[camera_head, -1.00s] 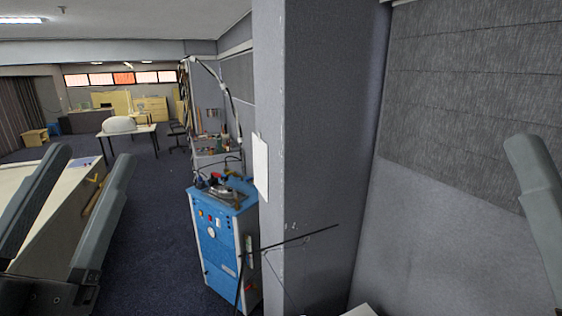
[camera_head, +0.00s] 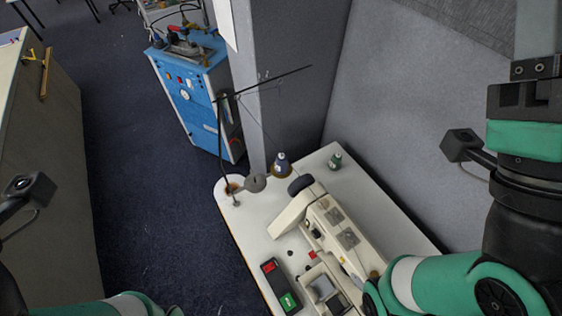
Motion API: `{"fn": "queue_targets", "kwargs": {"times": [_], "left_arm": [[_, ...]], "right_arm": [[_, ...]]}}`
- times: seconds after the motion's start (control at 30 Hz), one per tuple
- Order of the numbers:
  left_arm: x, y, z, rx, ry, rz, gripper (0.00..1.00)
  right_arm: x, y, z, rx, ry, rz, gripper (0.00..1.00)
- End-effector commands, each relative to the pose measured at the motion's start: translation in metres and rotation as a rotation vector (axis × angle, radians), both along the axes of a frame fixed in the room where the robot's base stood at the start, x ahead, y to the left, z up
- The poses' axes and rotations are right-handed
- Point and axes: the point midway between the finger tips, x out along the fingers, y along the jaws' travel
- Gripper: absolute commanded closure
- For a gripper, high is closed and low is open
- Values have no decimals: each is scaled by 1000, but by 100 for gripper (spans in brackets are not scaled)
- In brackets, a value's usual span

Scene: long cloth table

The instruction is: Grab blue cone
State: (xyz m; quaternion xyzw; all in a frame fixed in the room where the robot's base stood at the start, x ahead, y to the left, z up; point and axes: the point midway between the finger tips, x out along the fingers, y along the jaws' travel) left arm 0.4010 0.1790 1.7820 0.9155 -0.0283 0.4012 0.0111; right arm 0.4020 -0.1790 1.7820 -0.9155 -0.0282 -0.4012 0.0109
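A small blue cone (camera_head: 281,160), dark blue above a yellowish base, stands upright near the far left corner of the white sewing table. My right arm rises along the right edge of the picture. Part of my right gripper (camera_head: 538,40) shows at the top right, pointing up, well apart from the cone; its fingertips are cut off, so its opening cannot be seen. Parts of my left arm show at the left edge and bottom left, but its gripper is out of the picture.
A cream sewing machine (camera_head: 325,230) stands on the white table (camera_head: 252,228). A dark green cone (camera_head: 335,161) stands right of the blue cone. A thin stand with a rod (camera_head: 222,150) rises at the table's left. A blue cabinet (camera_head: 190,95) and a wall stand behind.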

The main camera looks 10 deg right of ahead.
Motion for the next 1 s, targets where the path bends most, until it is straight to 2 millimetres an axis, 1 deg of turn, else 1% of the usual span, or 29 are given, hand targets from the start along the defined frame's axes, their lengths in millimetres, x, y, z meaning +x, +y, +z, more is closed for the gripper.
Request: {"fn": "queue_targets", "kwargs": {"times": [0.47,0.5,0.63,0.67,1.0], "left_arm": [[0,0,0,0,0,0,38],[0,0,0,0,0,0,30],[0,0,0,0,0,0,7],[0,0,0,0,0,0,5],[0,0,0,22,-1,24,5]], "right_arm": [[0,0,0,0,0,0,50],[0,0,0,0,0,0,50],[0,0,0,0,0,0,50],[0,0,0,0,0,0,50],[0,0,0,0,0,0,50]]}}
